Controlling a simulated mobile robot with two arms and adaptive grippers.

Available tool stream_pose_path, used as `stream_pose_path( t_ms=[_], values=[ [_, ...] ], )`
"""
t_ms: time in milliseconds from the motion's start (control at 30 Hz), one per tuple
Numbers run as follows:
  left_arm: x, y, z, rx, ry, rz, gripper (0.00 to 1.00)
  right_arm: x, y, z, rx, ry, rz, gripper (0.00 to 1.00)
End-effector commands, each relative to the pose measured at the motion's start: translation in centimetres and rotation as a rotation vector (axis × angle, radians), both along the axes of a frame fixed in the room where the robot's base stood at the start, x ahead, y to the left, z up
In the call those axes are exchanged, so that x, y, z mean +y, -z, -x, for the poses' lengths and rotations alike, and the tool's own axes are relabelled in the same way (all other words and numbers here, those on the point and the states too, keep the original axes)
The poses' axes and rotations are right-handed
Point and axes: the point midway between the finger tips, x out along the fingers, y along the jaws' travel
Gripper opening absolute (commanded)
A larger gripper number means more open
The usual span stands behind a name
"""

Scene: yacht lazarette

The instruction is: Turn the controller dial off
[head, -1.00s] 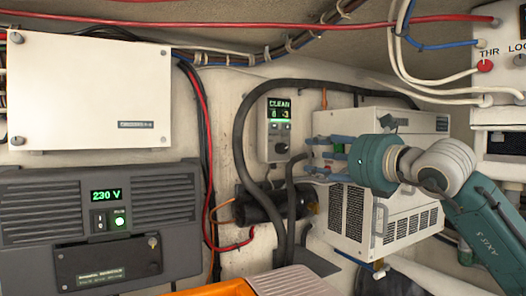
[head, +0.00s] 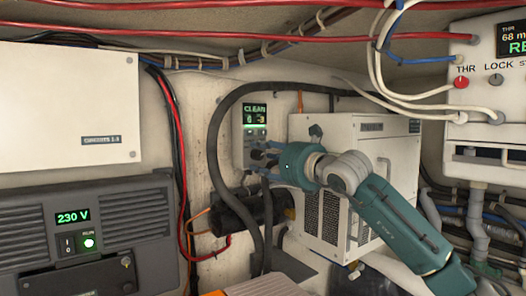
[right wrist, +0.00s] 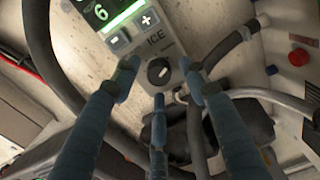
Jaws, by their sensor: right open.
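The controller (head: 255,118) is a light box on the back wall with a green screen reading CLEAN. In the right wrist view the controller's face (right wrist: 177,52) shows plus and minus buttons and the word ICE. Below that word is its round dark dial (right wrist: 158,71) with a light pointer mark. My right gripper (head: 263,159) is in front of the controller's lower part and hides the dial in the head view. Contact cannot be told. My left gripper is out of view.
A dark hose (head: 214,150) arches beside the controller. A white vented unit (head: 350,150) stands to the right, behind my arm. A grey 230 V unit (head: 130,262) is at lower left. White cables (head: 378,75) hang at upper right.

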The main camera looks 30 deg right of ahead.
Motion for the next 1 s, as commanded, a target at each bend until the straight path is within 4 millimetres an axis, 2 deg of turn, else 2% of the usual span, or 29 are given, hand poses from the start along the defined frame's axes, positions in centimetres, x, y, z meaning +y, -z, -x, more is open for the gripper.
stream_pose_path(
  t_ms=[300,500,533,1000],
  values=[
    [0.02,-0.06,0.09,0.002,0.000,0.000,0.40,0.07,0.10,-0.26,0.000,0.000,0.000,0.42],
    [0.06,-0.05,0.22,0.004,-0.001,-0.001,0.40,0.05,0.11,-0.26,0.001,0.000,0.000,0.02],
    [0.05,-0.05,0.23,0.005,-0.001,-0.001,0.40,0.05,0.12,-0.26,0.001,0.000,0.000,0.00],
    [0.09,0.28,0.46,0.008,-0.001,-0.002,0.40,0.06,0.33,-0.29,-0.001,0.000,0.042,0.00]
  ],
)
